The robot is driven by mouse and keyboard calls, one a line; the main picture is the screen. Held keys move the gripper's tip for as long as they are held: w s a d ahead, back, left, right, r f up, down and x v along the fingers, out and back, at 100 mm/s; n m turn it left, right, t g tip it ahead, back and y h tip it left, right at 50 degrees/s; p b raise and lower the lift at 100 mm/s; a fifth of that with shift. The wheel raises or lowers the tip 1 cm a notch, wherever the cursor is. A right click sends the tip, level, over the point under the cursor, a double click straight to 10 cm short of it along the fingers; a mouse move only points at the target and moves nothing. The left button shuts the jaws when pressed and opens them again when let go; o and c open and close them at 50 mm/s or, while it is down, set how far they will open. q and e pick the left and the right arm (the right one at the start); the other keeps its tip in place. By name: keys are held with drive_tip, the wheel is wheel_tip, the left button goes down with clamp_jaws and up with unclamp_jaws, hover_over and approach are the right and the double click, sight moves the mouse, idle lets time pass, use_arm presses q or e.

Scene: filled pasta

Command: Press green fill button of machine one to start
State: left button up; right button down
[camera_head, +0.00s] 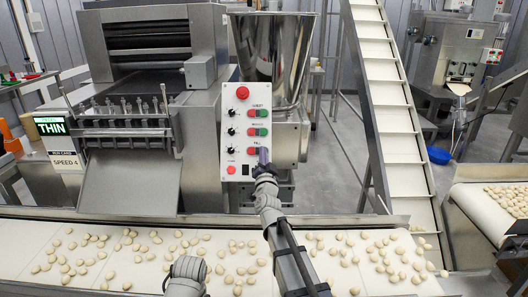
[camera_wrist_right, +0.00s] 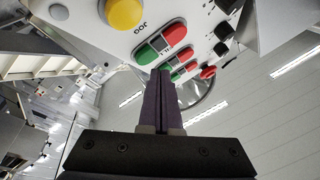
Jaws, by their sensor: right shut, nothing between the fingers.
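The control panel (camera_head: 247,130) of the steel machine has rows of red and green buttons under a large red knob. In the lowest row, labelled FILL, the red button (camera_head: 252,151) shows, while my right gripper (camera_head: 263,153) covers the green one in the head view. My right gripper is shut and empty, its dark fingers pointing at the panel. In the right wrist view its fingertips (camera_wrist_right: 160,74) end close beside the green fill button (camera_wrist_right: 147,54). I cannot tell whether they touch it. A part of my left arm shows at the bottom; its gripper is out of view.
A conveyor (camera_head: 20,253) with many pasta pieces runs across the front, below the panel. A steel hopper (camera_head: 275,50) stands behind the panel, and an inclined conveyor (camera_head: 390,95) rises to its right. A yellow JOG button (camera_wrist_right: 122,13) is near the fill row.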

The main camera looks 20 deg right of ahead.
drive_tip(key=s+r, duration=0.1)
drive_tip(key=s+p, duration=0.1)
drive_tip(key=s+a+r+p, duration=0.1)
drive_tip(key=s, duration=0.1)
drive_tip(key=shift+r, duration=0.3)
drive_tip(key=shift+a+f, duration=0.1)
idle(0.4)
